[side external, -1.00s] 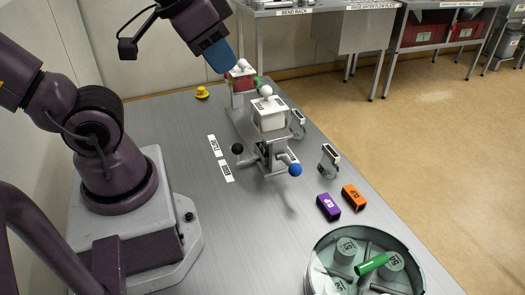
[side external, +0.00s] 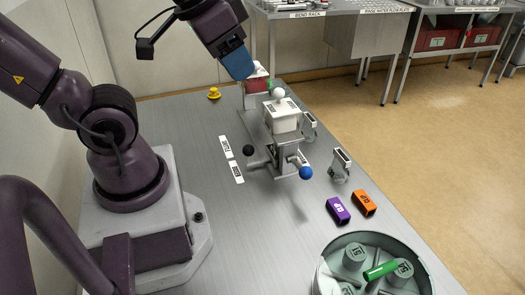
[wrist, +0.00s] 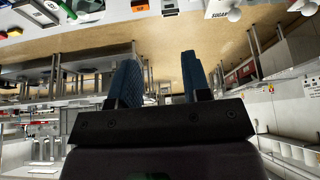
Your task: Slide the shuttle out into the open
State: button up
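A white box-shaped block (side external: 283,115) with a white ball on top sits on a grey metal stand in the middle of the bench; I cannot tell for sure whether it is the shuttle. A red block (side external: 258,84) with a pale top stands behind it, partly hidden by my gripper. My gripper (side external: 240,66) has blue fingers and hangs tilted just above and beside the red block; contact cannot be made out. In the wrist view my gripper (wrist: 160,78) is open, with an empty gap between its fingers.
The stand carries a black ball (side external: 248,151) and a blue ball (side external: 306,173) on arms. A purple block (side external: 338,210), an orange block (side external: 364,202) and a round grey tub (side external: 424,275) holding a green cylinder are nearer. A yellow knob (side external: 214,93) is at left. The bench's left is mostly clear.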

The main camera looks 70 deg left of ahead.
jog(key=shift+o, duration=1)
jog(key=w+a+f+n+g, duration=0.1)
jog(key=a+f+n+g, duration=0.2)
jog(key=a+f, duration=0.3)
jog(key=shift+w+a+n, duration=0.3)
jog(key=shift+a+n, duration=0.1)
jog(key=shift+a, duration=0.15)
jog(key=n+g+h, duration=0.1)
jog(key=n+h, duration=0.1)
jog(key=n, duration=0.1)
send_near(248, 147)
jog(key=shift+m, duration=0.3)
jog(key=f, duration=0.6)
jog(key=w+f, duration=0.1)
jog(key=f, duration=0.3)
jog(key=shift+d+f, duration=0.1)
jog(key=shift+d, duration=0.3)
